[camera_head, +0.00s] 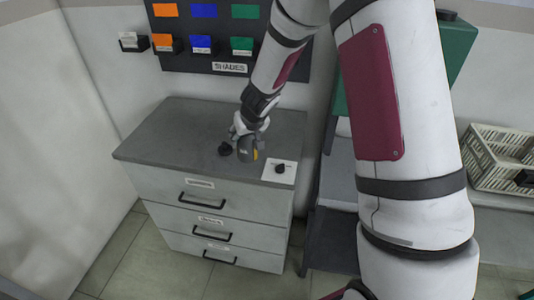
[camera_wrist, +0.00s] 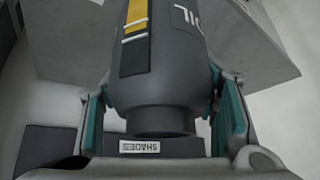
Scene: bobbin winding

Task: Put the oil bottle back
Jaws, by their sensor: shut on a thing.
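The oil bottle (camera_wrist: 160,62) is dark grey with a yellow-and-black stripe and white lettering, "OIL" partly in view. My gripper (camera_wrist: 162,108) is shut on it, with one green-padded finger on each side of its body. In the head view, my gripper (camera_head: 246,140) is over the grey top of the drawer cabinet (camera_head: 180,125), and the bottle (camera_head: 245,151) shows small and partly covered below it. I cannot tell whether the bottle's base touches the cabinet top.
A small black object (camera_head: 225,149) is just left of the bottle. A white square plate (camera_head: 273,177) with a black piece lies at the cabinet's right front corner. The board labelled SHADES (camera_head: 190,64) hangs behind. A cream crate (camera_head: 492,176) stands far right. The cabinet top's left is clear.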

